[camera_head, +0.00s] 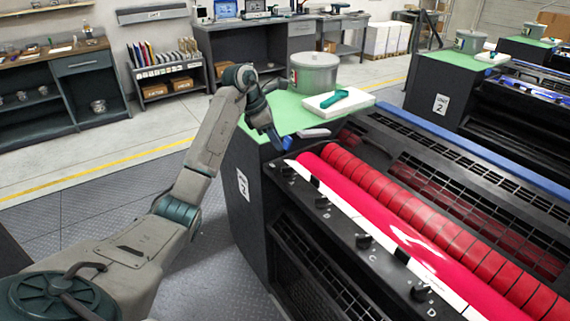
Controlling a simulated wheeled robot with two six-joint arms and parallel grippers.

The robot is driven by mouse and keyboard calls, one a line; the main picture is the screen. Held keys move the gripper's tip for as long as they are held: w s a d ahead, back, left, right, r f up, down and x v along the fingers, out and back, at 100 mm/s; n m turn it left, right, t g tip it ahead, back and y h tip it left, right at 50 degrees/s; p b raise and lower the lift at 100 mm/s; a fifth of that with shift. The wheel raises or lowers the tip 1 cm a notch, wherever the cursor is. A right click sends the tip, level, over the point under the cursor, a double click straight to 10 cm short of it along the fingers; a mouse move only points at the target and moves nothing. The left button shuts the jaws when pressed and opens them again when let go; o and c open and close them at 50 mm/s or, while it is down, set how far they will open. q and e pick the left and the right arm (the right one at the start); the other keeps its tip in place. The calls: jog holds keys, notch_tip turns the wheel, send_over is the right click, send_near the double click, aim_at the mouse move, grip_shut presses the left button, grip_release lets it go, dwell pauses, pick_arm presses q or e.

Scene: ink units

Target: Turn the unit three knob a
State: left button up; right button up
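The near ink unit's front panel carries a row of black knobs. The knob at the far end, knob a by its place in the row (288,171), sits near the panel's left corner; its letter is not readable. Nearer me are a second knob (322,202), a third (363,240) and a fourth (419,291) beside a letter D. My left gripper (280,143) points down just above and beyond the far knob, over the unit's green top edge. Contact with the knob is not visible, and its finger gap cannot be made out. My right gripper is out of view.
The near unit's label (243,185) is not clearly readable. Red rollers (400,236) run along the knob row. A grey pot (314,73) and a white tray (326,105) with a green tool (334,98) stand on the green top (289,113). Another unit (441,104) stands behind.

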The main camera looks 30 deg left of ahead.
aim_at(287, 167)
pick_arm(q)
jog(key=shift+g, duration=0.3)
jog(key=p+x, duration=0.1)
jog(key=x, duration=0.2)
jog(key=p+x, duration=0.1)
jog(key=x, duration=0.2)
jog(key=a+p+x, duration=0.1)
jog(key=x, duration=0.2)
jog(key=shift+s+f, duration=0.2)
jog(key=shift+f, duration=0.1)
jog(key=shift+w+f+y, duration=0.15)
jog(key=shift+f+y, duration=0.15)
jog(key=shift+f, duration=0.15)
jog(key=shift+c, duration=0.2)
grip_shut()
